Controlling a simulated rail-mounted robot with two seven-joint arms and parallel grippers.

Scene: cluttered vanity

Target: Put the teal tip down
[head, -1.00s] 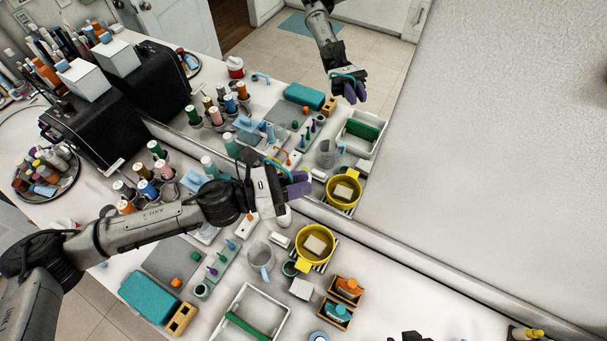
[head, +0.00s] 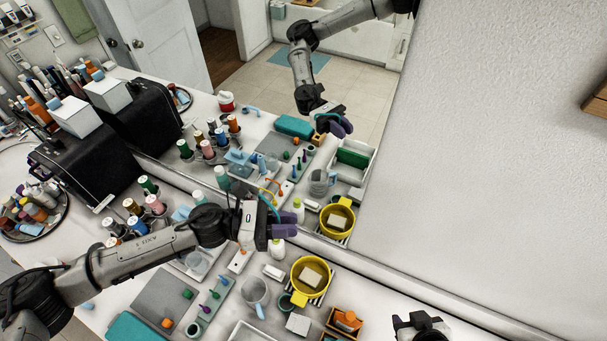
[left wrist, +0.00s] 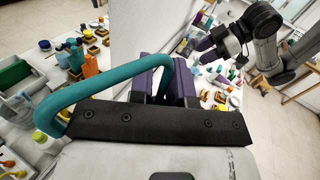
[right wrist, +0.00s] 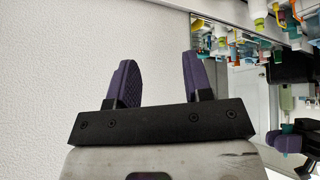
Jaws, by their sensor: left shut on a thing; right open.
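The teal tip, a bent teal tube, shows in the left wrist view (left wrist: 95,84). One end runs in between the purple finger pads of my left gripper (left wrist: 166,82), which is shut on it; the other end bends down at the left. In the head view my left gripper (head: 284,230) holds the tip (head: 277,209) above the counter, near the mirror. The counter right under the gripper is partly hidden by it. My right gripper (right wrist: 158,78) is open and empty; in the head view it only just shows at the bottom right (head: 420,324).
A yellow bowl (head: 297,268) with a beige block and a clear mug (head: 255,290) stand below the left gripper. Small coloured pegs stand on a rack (head: 218,291). Orange items in wooden boxes (head: 346,320) stand at lower right. The mirror doubles the counter.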

